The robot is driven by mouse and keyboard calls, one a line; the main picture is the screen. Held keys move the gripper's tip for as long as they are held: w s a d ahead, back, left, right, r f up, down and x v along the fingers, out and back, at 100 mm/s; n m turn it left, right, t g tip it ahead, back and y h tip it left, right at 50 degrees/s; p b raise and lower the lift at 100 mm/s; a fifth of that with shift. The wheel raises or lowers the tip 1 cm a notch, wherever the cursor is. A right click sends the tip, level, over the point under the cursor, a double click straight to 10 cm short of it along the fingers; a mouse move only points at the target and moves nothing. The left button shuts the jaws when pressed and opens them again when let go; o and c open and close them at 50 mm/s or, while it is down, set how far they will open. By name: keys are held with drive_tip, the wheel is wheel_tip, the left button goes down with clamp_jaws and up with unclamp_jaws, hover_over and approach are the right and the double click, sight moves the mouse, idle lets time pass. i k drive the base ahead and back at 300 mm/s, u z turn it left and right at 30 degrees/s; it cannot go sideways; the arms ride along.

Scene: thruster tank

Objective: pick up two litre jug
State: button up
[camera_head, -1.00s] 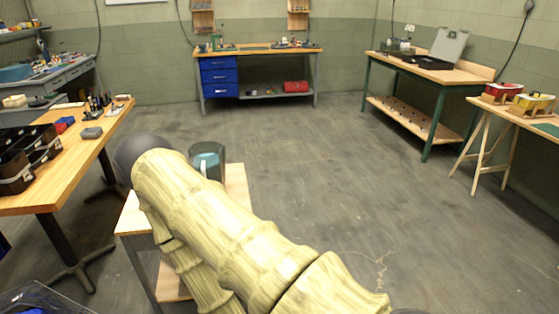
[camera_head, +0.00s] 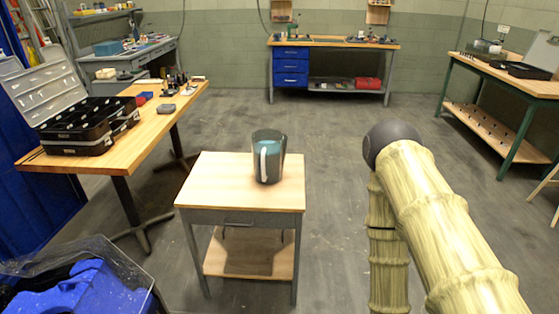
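The two litre jug (camera_head: 277,160) stands upright on a small wood-topped table (camera_head: 219,194) in the middle of the view. It is dark and see-through, with a white handle or strip on its front left side and something teal inside. My arm, in a yellowish bamboo-like cover, fills the right side. Its rounded dark end is to the right of the table, apart from the jug. My gripper's fingers do not show.
A workbench (camera_head: 82,171) with an open black toolbox (camera_head: 72,138) stands at the left. A clear bin with blue contents (camera_head: 78,285) is at the lower left. A blue-drawer bench (camera_head: 335,45) stands at the back wall. The floor between the small table and the back bench is clear.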

sight(268, 146)
drive_tip(key=k, duration=0.6)
drive_tip(key=z, duration=0.65)
drive_tip(key=i, duration=1.2)
drive_tip(key=u, duration=0.35)
